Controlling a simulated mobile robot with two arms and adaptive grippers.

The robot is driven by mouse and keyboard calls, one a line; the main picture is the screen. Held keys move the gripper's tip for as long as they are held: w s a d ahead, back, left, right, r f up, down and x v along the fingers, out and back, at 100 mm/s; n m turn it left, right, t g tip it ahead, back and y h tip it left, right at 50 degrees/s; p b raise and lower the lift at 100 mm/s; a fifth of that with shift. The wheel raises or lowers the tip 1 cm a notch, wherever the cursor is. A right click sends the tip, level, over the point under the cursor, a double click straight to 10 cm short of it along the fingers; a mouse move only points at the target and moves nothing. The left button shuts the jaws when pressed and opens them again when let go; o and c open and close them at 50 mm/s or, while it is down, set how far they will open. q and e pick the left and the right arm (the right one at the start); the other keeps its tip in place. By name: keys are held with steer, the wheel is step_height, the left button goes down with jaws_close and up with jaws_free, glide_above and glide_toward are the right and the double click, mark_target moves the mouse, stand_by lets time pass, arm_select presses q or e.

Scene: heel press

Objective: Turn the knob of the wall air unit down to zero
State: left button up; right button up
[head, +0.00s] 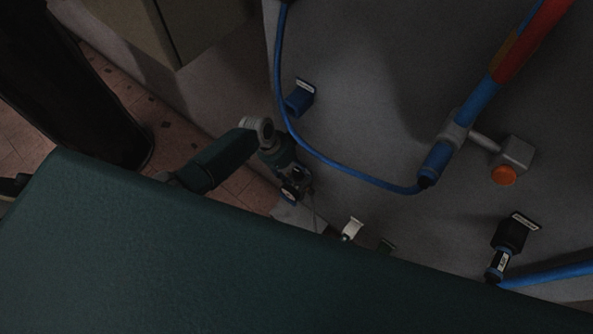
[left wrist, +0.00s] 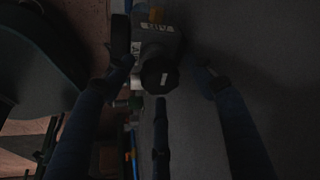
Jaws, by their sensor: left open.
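In the left wrist view, a dark box lettered AIR (left wrist: 155,36) stands out from the grey wall, with a dark, blocky knob (left wrist: 160,75) on its near face. The knob bears a small white mark; I cannot read its setting. My left gripper (left wrist: 164,68) is open, one finger on each side of the knob, with gaps showing. In the head view my left gripper (head: 294,190) hangs close to the wall, its fingertips hard to make out. I cannot single out the knob there. My right gripper is not in view.
A blue hose (head: 350,178) loops down the wall near my left gripper. A small white piece (head: 352,228) is just beside the gripper. My teal body hides the lower area.

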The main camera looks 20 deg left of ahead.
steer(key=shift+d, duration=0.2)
arm_select(q)
steer(key=shift+c, duration=1)
steer(key=c, duration=0.9)
steer(key=shift+o, duration=0.2)
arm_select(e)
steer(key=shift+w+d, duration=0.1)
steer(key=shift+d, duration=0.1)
arm_select(q)
steer(key=shift+r, duration=0.15)
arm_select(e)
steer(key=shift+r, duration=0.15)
